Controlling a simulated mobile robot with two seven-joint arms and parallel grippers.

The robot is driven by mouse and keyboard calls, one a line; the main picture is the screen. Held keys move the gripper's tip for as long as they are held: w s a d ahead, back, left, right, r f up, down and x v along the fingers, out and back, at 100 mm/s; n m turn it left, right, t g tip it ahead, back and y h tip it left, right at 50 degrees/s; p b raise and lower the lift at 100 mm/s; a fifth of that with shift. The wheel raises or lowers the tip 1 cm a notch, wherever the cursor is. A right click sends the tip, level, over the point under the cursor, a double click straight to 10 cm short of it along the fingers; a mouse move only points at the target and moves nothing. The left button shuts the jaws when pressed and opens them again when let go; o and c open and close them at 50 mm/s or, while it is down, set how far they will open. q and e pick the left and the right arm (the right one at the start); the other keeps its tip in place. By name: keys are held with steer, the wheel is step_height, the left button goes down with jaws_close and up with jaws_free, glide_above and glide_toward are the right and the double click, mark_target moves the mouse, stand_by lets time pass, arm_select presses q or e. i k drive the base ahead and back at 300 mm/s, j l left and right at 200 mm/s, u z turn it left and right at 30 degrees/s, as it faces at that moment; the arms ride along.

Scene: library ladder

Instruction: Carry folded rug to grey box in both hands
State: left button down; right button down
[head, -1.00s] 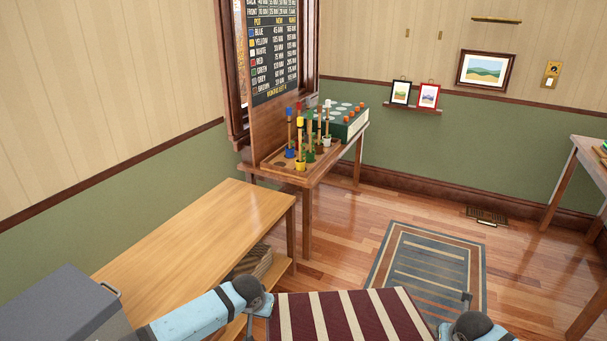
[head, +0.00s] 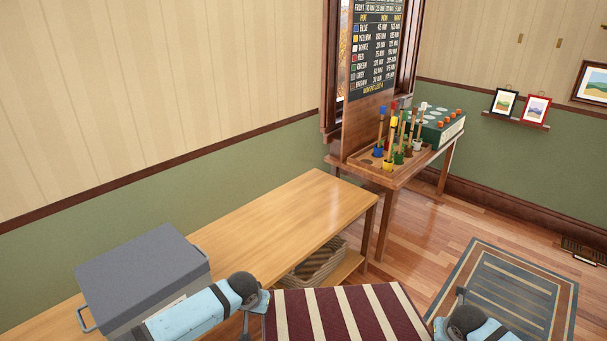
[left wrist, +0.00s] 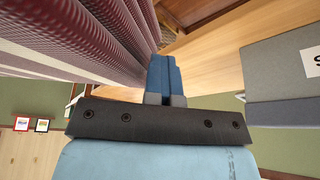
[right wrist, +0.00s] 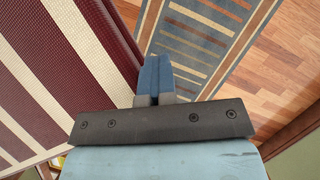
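The folded rug (head: 345,315), maroon with cream stripes, is held up level in front of me in the head view; its near part is cut off. My left gripper (head: 258,303) is at its left edge and my right gripper (head: 452,312) at its right edge. In the left wrist view the fingers (left wrist: 166,78) are together against the rug's side (left wrist: 75,40). In the right wrist view the fingers (right wrist: 155,78) are also together beside the rug (right wrist: 60,70). No rug shows between either finger pair. The grey box (head: 140,275), lid closed, stands on the wooden bench (head: 290,215), left of the rug.
A wicker basket (head: 318,265) sits on the bench's lower shelf. Behind, a table (head: 395,180) carries colourful pots and a green box (head: 437,128). A flat striped rug (head: 510,295) lies on the floor at right. The bench top right of the grey box is bare.

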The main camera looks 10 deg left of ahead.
mark_target(139, 264)
steer(key=u, duration=0.8)
